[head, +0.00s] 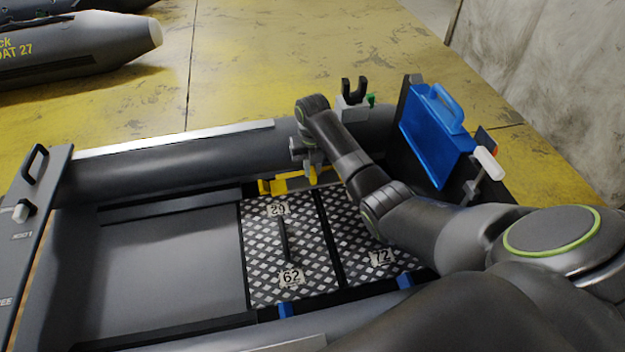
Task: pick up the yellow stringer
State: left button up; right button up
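The yellow stringer (287,183) lies along the inner side of the boat's far tube, at the back edge of the metal floor plates. Only part of it shows. My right gripper (311,172) points down at the right part of the stringer, overlapping it in the head view. Its fingers are small and partly hidden by my wrist, so I cannot tell whether they are open, shut or touching the stringer. My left gripper is not in view.
Checkered floor plates (264,262) marked with numbers lie inside the grey boat. The far tube (180,163) stands behind the stringer. A blue case (425,135) stands at the right end. Another boat (80,50) lies at upper left.

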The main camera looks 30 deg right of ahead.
grip_shut()
jog(key=shift+r, duration=0.2)
notch_tip(320, 180, up, 10)
jog(key=shift+f+p, duration=0.15)
jog(key=shift+p, duration=0.2)
notch_tip(320, 180, up, 5)
jog(key=p, duration=0.6)
send_over(312, 170)
dwell(0.4)
